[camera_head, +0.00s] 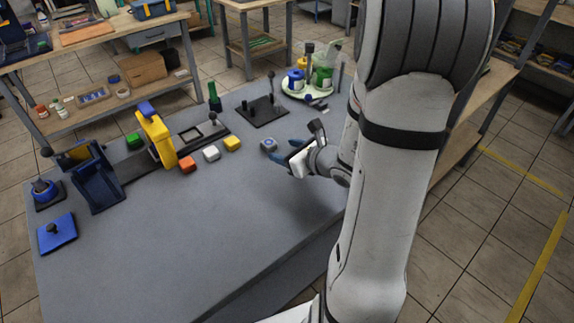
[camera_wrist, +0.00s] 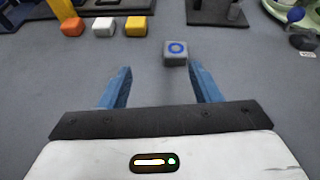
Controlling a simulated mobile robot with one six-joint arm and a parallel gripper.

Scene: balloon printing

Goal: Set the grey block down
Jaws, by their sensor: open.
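The grey block (camera_head: 269,145) has a blue ring on its top face and rests on the grey table. It also shows in the wrist view (camera_wrist: 175,54), just beyond my fingertips and a little right of the middle between them. My gripper (camera_head: 280,151) has blue fingers and is open. In the wrist view my gripper (camera_wrist: 158,78) shows its two fingers wide apart with nothing between them. The block stands apart from both fingers.
An orange block (camera_head: 187,165), a white block (camera_head: 211,153) and a yellow block (camera_head: 232,143) stand in a row to the left. A black plate with pegs (camera_head: 262,112) and a round green tray (camera_head: 322,92) stand behind. The table's front (camera_head: 170,255) is clear.

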